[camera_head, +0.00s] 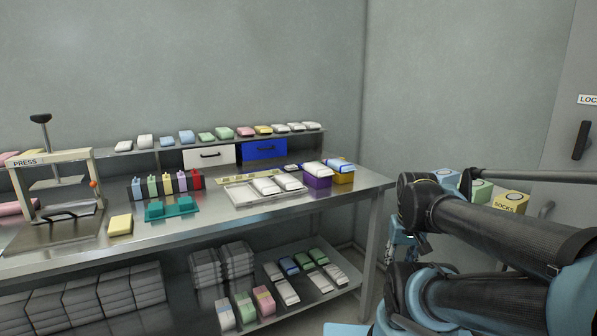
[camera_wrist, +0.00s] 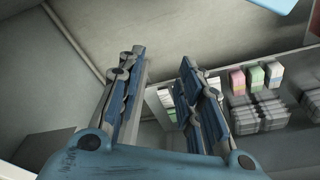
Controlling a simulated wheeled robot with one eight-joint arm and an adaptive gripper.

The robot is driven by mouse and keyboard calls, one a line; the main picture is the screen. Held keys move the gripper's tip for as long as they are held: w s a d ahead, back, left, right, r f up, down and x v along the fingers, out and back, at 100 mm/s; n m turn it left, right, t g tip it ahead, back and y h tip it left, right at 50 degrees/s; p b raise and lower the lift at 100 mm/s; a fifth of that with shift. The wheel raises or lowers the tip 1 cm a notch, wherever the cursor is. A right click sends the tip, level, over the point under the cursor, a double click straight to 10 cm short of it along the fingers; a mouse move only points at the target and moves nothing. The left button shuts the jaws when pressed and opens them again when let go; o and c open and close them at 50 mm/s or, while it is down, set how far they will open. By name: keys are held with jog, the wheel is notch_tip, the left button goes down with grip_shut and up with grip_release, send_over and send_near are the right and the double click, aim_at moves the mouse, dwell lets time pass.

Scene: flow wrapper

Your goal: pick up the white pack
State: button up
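Several white packs are in view, and I cannot tell which one the task means. Two white packs (camera_head: 265,186) lie in the pale tray (camera_head: 240,194) on the steel table. Other white packs (camera_head: 145,141) stand on the raised back shelf, and more white packs (camera_head: 287,292) lie on the lower shelf. My gripper (camera_wrist: 160,65) is open in the wrist view, its two fingers apart with nothing held between them. It is away from the table top; the lower shelf's packs show beyond its fingers. In the head view it is mostly hidden by my arm.
Dark folded stacks (camera_head: 80,295) fill the lower shelf's left. Boxes, one marked SOCKS (camera_head: 507,202), are behind my arm.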

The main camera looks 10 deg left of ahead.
jog(key=shift+w+a, duration=0.2)
jog(key=shift+w, duration=0.1)
jog(key=o, duration=0.4)
jog(key=shift+r, duration=0.1)
jog(key=o, duration=0.7)
jog(key=shift+w+a+r+n, duration=0.15)
jog(key=shift+r, duration=0.5)
jog(key=shift+w+a+r+n, duration=0.15)
jog(key=shift+r, duration=0.45)
jog(key=w+a+r+n+y, duration=0.1)
jog(key=w+a+r+n, duration=0.1)
jog(key=w+a+r, duration=0.65)
jog(key=w+a+r+n+t+y, duration=0.15)
jog(key=w+a+r, duration=0.35)
jog(key=w+r, duration=0.7)
jog(key=w+a+r+n, duration=0.3)
jog(key=w+a+r, duration=0.4)
jog(key=w, duration=0.6)
send_over(318, 165)
jog(key=s+d, duration=0.1)
jog(key=s, duration=0.2)
jog(key=f, duration=1.1)
jog(key=shift+w+d, duration=0.2)
jog(key=shift+w, duration=0.05)
jog(key=shift+x, duration=2.65)
